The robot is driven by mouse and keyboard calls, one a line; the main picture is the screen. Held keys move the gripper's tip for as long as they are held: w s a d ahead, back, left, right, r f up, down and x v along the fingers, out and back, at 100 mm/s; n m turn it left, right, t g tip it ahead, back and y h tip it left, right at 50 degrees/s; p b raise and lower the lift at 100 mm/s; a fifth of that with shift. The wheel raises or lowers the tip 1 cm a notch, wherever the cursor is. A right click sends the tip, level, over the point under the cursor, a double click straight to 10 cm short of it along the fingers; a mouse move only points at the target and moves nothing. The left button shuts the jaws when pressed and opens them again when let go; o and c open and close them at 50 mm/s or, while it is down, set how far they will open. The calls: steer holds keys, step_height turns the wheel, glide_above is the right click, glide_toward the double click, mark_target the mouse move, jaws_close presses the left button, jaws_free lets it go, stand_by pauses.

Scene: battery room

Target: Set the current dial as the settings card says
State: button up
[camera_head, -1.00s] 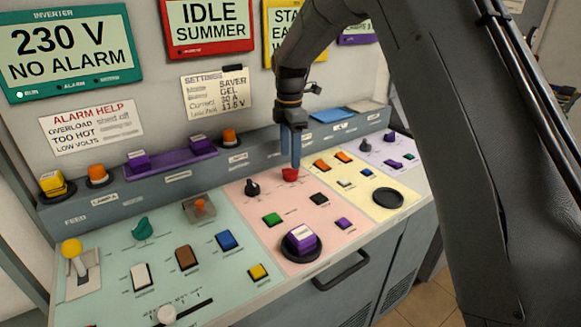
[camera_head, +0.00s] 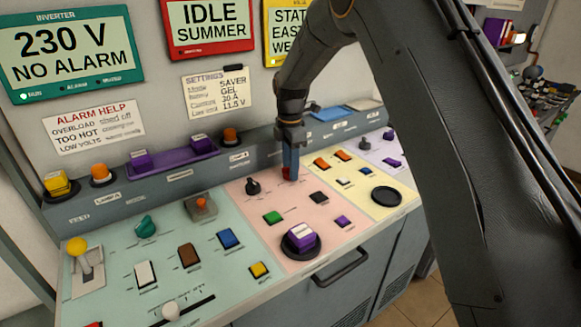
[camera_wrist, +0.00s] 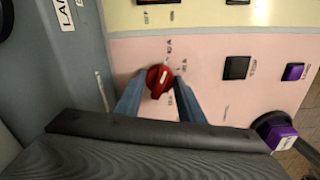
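The red dial (camera_wrist: 158,82) on the pink panel has a raised bar with a pale pointer mark; the printed marks around it are too small to read surely. In the head view the red dial (camera_head: 287,173) is partly hidden by my fingers. My gripper (camera_wrist: 160,80) is lowered at the dial, with its blue fingers on either side of it. The fingers look slightly apart from the dial's rim; contact is not clear. The settings card (camera_head: 218,91) on the wall reads SAVER, GEL, a blurred current value ending in A, and about 11.5 V.
A black knob (camera_head: 253,187) stands left of the dial. A green button (camera_head: 272,217), a black button (camera_head: 319,197) and a round purple-topped control (camera_head: 300,238) are nearby on the pink panel. The raised grey ledge (camera_head: 255,152) runs behind.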

steer(key=shift+m, duration=0.4)
steer(key=m, duration=0.3)
steer(key=shift+m+b, duration=0.3)
steer(key=shift+m, duration=2.2)
steer(key=shift+r, duration=0.1)
steer(key=o, duration=1)
steer(key=shift+o, duration=0.2)
steer(key=shift+r+b, duration=1.15)
steer(key=shift+r, duration=2.7)
